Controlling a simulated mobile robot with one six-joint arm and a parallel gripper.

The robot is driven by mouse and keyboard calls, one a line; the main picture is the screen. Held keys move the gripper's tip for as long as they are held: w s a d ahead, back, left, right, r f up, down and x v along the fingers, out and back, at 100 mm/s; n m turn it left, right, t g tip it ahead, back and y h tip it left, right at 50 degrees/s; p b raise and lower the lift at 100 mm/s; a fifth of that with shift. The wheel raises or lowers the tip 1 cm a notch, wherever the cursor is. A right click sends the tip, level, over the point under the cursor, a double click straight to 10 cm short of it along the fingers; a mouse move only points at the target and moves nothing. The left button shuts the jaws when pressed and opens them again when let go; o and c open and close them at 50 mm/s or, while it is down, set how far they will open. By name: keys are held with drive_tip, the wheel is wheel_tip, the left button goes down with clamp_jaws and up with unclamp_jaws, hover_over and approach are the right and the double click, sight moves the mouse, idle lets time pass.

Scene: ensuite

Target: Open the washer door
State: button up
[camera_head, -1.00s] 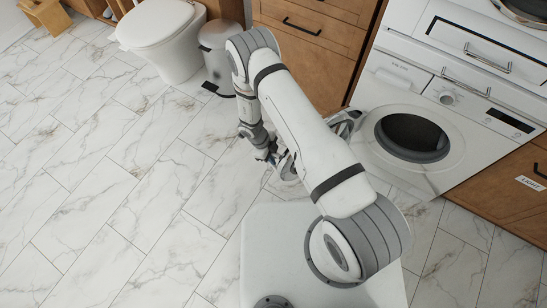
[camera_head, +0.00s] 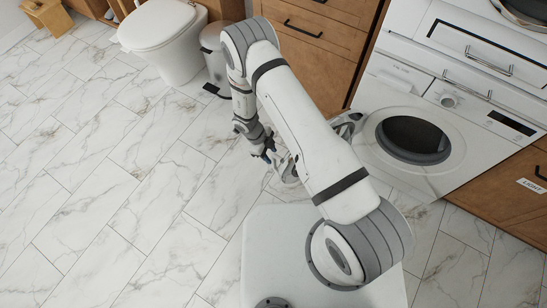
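The white washer (camera_head: 450,125) stands at the right, its front facing me. Its round door (camera_head: 413,138) has a wide white rim and dark glass, and looks flush with the front. The wrist of my arm hangs left of the washer, low over the floor. Grey and white parts that look like my gripper (camera_head: 347,124) show just left of the door rim. My upper arm hides the part between wrist and gripper. I cannot tell whether the fingers touch the rim or how wide they are.
A drawer with a metal handle (camera_head: 488,61) sits above the washer. Wooden cabinets (camera_head: 318,42) stand left of it, and another (camera_head: 510,188) is on its right. A bin (camera_head: 214,58) and a toilet (camera_head: 163,37) are at the back. The marble floor at left is clear.

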drive_tip(key=shift+v, duration=1.65)
